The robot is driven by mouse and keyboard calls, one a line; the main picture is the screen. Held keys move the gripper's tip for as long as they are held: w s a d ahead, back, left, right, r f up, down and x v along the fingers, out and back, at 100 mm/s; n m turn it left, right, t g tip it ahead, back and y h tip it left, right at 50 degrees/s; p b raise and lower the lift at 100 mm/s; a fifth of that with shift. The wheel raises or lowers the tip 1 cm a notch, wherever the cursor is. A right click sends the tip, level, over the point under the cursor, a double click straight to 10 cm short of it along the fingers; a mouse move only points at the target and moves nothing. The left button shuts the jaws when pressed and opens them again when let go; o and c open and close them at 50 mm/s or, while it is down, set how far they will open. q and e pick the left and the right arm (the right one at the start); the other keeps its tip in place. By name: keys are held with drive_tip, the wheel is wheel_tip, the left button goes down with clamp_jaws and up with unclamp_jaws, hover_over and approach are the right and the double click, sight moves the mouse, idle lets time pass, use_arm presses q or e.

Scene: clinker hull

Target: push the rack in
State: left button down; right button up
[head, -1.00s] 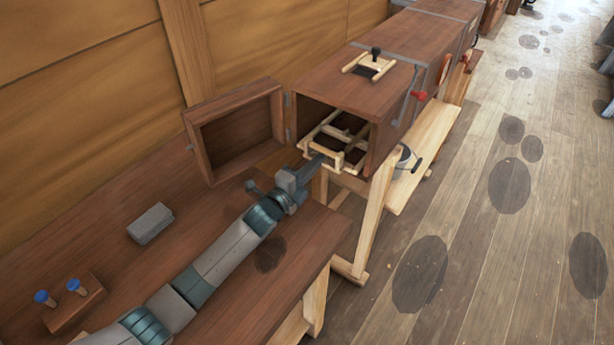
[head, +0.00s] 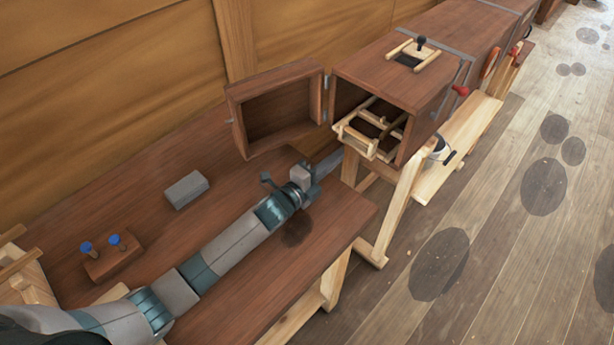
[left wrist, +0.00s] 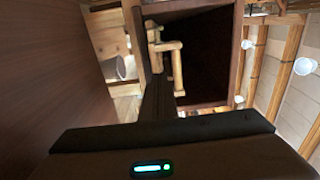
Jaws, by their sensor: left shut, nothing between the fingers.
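The rack (head: 362,136) is a pale wooden frame with crossbars. It sits in the open end of a brown wooden box (head: 390,80), and its front end sticks out past the opening. It also shows in the left wrist view (left wrist: 178,72), in front of the dark inside of the box. My left gripper (head: 341,155) is shut and empty. Its fingers point at the rack's front end from the near left; I cannot tell whether they touch it. The shut fingers also show in the left wrist view (left wrist: 158,98). My right gripper is not in view.
The box's hinged door (head: 277,108) stands open to the left. A grey block (head: 187,190) and a wooden holder with blue-topped pegs (head: 112,262) are on the brown bench (head: 230,295). A bucket (head: 440,150) is beside the trestle.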

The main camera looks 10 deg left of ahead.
use_arm(q)
drive_tip(key=p+v, duration=0.3)
drive_tip(key=v, duration=0.7)
drive_tip(key=shift+s+a+f, duration=0.1)
drive_tip(key=shift+s+a, duration=0.15)
drive_tip(key=shift+s, duration=0.2)
drive_tip(key=shift+a, duration=0.1)
